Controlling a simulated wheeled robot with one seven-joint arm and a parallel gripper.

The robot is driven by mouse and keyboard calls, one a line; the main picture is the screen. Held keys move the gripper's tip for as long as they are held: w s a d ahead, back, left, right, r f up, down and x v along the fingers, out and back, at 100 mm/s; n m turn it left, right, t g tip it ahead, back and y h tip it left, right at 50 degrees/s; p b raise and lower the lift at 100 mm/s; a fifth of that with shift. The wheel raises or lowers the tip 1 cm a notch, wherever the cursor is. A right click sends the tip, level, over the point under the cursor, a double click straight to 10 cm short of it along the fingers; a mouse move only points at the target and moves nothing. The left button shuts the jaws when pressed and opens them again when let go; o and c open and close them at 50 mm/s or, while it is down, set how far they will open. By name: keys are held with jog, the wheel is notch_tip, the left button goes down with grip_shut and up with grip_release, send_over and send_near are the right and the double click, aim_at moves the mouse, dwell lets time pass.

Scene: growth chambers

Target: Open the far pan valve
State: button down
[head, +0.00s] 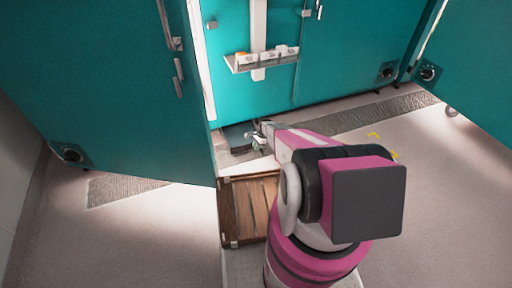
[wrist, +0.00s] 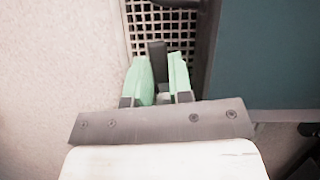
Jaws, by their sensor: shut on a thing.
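My gripper (head: 259,141) reaches low to the floor in front of the far teal chambers. In the wrist view its pale green fingers (wrist: 161,78) are shut on a narrow dark lever (wrist: 157,52), which looks like the valve handle. The lever stands between the fingers over a floor grating (wrist: 143,22). A dark bar or pipe crosses above it at the top edge.
An open teal door (head: 120,85) stands at the left, its edge near my arm. A wooden slatted crate (head: 248,208) lies beside my arm. A small shelf (head: 263,60) hangs on the far chamber. Another teal door (head: 475,70) is at the right. Floor is clear at right.

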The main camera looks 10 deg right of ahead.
aim_at(263, 152)
jog(key=n, duration=0.1)
jog(key=n+g, duration=0.1)
jog(key=s+n, duration=0.1)
jog(key=n, duration=0.1)
jog(key=shift+d+g+h, duration=0.3)
jog(key=shift+d+h, duration=0.05)
jog(key=shift+h, duration=0.05)
jog(key=n, duration=0.2)
jog(key=s+d+n+g+h, duration=0.1)
jog(key=n, duration=0.1)
jog(key=shift+d+n+h, duration=0.1)
jog(key=shift+n+h, duration=0.2)
jog(key=shift+n, duration=0.1)
jog(key=n, duration=0.2)
jog(key=d+n+h, duration=0.1)
jog(key=n, duration=0.1)
jog(key=shift+s+d+g+h, duration=0.1)
jog(key=shift+s+g+h, duration=0.1)
jog(key=shift+g+h, duration=0.1)
jog(key=shift+d+n+h, duration=0.25)
jog(key=shift+n+h, duration=0.05)
jog(key=shift+n, duration=0.55)
jog(key=shift+d+n+h, duration=0.25)
jog(key=shift+n+h, duration=0.05)
jog(key=shift+n, duration=0.55)
jog(key=shift+w, duration=0.1)
jog(key=c, duration=1.3)
grip_release()
jog(key=shift+r, duration=0.15)
